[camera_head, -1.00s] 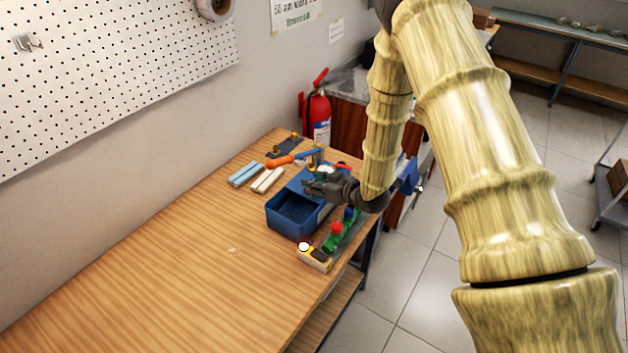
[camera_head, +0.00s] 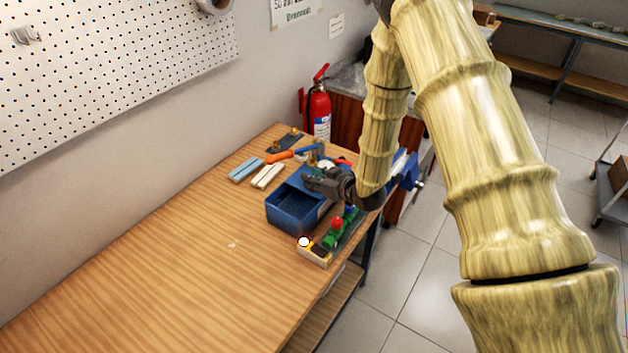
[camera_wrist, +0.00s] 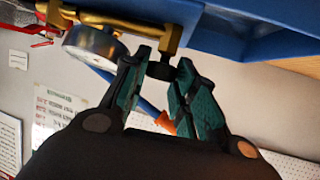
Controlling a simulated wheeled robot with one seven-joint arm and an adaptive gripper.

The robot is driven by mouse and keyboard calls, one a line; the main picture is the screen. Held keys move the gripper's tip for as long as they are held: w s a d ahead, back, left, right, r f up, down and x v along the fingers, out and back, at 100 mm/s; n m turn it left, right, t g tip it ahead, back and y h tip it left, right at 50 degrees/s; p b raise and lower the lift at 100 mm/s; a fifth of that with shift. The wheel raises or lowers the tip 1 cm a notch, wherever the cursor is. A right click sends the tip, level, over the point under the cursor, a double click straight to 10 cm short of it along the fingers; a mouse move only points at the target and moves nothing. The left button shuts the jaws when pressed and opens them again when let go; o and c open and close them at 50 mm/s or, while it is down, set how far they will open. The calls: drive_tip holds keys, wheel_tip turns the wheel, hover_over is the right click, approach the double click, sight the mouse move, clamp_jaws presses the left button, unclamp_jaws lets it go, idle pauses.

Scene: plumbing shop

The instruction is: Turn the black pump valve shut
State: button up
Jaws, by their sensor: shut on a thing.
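The pump is a blue open-topped box (camera_head: 289,213) on the wooden bench. In the wrist view, its blue body (camera_wrist: 262,18) runs along the top, with a brass pipe (camera_wrist: 172,38) and a round gauge (camera_wrist: 93,46). The black valve (camera_wrist: 160,70) is a small dark knob at the end of the brass fitting. My gripper (camera_wrist: 161,76) has its green-padded fingers closed on either side of this knob. In the head view, my gripper (camera_head: 312,180) is at the pump's far end and hides the valve.
A rack with green, red and blue pieces (camera_head: 333,236) stands at the bench's right edge. Light blue blocks (camera_head: 246,170), white blocks (camera_head: 267,177) and an orange-handled tool (camera_head: 279,156) lie to the left. A fire extinguisher (camera_head: 319,108) stands behind.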

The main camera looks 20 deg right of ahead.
drive_tip(key=m+h+b, duration=0.2)
drive_tip(key=b, duration=0.1)
drive_tip(key=m+t+h+b, duration=0.1)
drive_tip(key=m+h, duration=0.1)
drive_tip(key=shift+a+f+b, duration=0.2)
drive_tip(key=shift+a+b, duration=0.05)
drive_tip(key=shift+b, duration=0.15)
drive_tip(key=m+h+b, duration=0.1)
drive_tip(key=h, duration=0.1)
drive_tip(key=m+h+b, duration=0.1)
drive_tip(key=m+h, duration=0.1)
drive_tip(key=m+h+b, duration=0.1)
drive_tip(key=shift+a+r+m+h, duration=0.15)
drive_tip(key=shift+a+m+h, duration=0.15)
drive_tip(key=shift+h, duration=0.1)
drive_tip(key=m+h, duration=0.1)
drive_tip(key=m+g+h, duration=0.1)
drive_tip(key=h, duration=0.1)
drive_tip(key=shift+w+a+r+m+g, duration=0.1)
drive_tip(key=shift+a+m+g, duration=0.05)
drive_tip(key=shift+m+g, duration=0.2)
drive_tip(key=shift+w+a+m+g+h, duration=0.1)
drive_tip(key=shift+m+g+h, duration=1.4)
drive_tip(key=shift+m, duration=0.35)
drive_tip(key=shift+m+h, duration=0.3)
drive_tip(key=o, duration=0.7)
drive_tip(key=v, duration=1.2)
